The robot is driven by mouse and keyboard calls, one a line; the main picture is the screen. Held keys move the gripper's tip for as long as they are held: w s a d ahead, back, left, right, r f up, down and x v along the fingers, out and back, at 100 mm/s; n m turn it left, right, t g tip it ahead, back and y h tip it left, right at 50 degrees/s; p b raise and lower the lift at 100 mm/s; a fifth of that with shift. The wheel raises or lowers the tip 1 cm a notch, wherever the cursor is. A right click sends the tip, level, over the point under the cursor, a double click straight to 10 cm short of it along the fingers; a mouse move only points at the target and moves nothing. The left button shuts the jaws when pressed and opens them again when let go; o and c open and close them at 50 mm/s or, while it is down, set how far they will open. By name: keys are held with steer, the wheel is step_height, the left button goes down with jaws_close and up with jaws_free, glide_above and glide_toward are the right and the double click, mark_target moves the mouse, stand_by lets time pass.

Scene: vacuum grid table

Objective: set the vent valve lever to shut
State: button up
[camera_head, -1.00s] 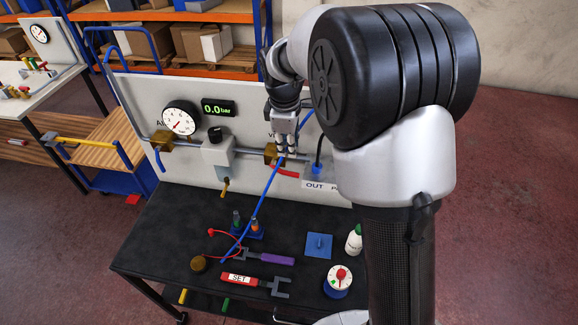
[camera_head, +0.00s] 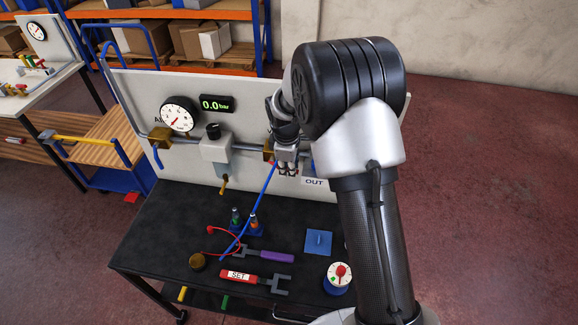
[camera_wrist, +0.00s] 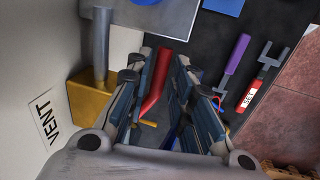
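The brass vent valve (camera_head: 268,147) sits on the pipe across the white panel, and the wrist view shows its brass block (camera_wrist: 88,97) beside the VENT label. Its red lever (camera_wrist: 156,80) extends from near the block, between my gripper's fingers in the wrist view. My gripper's fingers (camera_wrist: 160,92) are apart, on both sides of the lever. I cannot tell whether either finger touches it.
A blue hose (camera_head: 263,195) runs down from near my gripper to the black bench top (camera_head: 190,215). A purple-handled fork tool (camera_head: 268,256), a red SET tool (camera_head: 245,278), a blue plate (camera_head: 318,242) and a round dial (camera_head: 338,276) lie there. The gauge display (camera_head: 217,103) reads 0.0 bar.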

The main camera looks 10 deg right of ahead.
jaws_close()
stand_by(0.4)
